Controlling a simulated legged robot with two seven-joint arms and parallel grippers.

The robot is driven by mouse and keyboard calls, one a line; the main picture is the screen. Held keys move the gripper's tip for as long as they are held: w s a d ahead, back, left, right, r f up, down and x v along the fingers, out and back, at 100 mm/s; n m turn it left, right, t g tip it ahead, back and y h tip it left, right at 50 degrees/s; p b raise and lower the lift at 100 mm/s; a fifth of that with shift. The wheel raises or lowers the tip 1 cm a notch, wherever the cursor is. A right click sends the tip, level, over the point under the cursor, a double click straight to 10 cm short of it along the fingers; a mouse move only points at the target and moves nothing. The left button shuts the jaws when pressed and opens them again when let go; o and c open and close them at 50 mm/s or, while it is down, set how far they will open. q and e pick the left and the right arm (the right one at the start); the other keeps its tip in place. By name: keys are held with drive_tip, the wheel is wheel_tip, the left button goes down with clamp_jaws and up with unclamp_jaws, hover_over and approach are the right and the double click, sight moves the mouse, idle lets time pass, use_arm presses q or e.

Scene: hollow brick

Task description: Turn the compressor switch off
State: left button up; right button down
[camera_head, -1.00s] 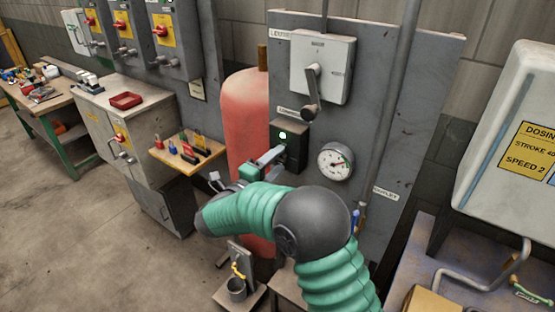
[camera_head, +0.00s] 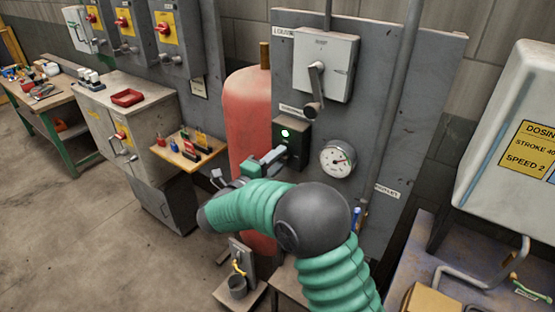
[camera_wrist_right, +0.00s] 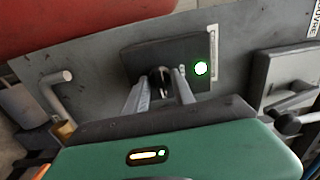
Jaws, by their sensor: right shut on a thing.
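The compressor switch is a dark box (camera_head: 291,141) on the grey panel, with a lit green lamp at its top. Its label above is small and partly legible. My right gripper (camera_head: 277,154) reaches the lower front of this box from the left. In the right wrist view the dark box (camera_wrist_right: 190,50) and glowing lamp lie straight ahead. The two grey fingers of my right gripper (camera_wrist_right: 160,92) are shut on the small dark switch knob (camera_wrist_right: 157,82) on the box's face. The knob's exact angle is hard to tell. My left gripper is not in view.
A grey lever switch box (camera_head: 325,66) is above, with its handle hanging close over the compressor box. A round gauge (camera_head: 338,159) is at the right. A red tank (camera_head: 247,115) stands behind my gripper at the left. A small tool shelf (camera_head: 188,150) juts out further left.

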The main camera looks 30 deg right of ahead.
drive_tip(key=shift+f, duration=0.1)
drive_tip(key=shift+n+p, duration=5.8)
drive_tip(key=shift+n, duration=3)
drive_tip(key=shift+w, duration=0.1)
drive_tip(key=c, duration=1.5)
unclamp_jaws()
drive_tip(key=o, duration=0.4)
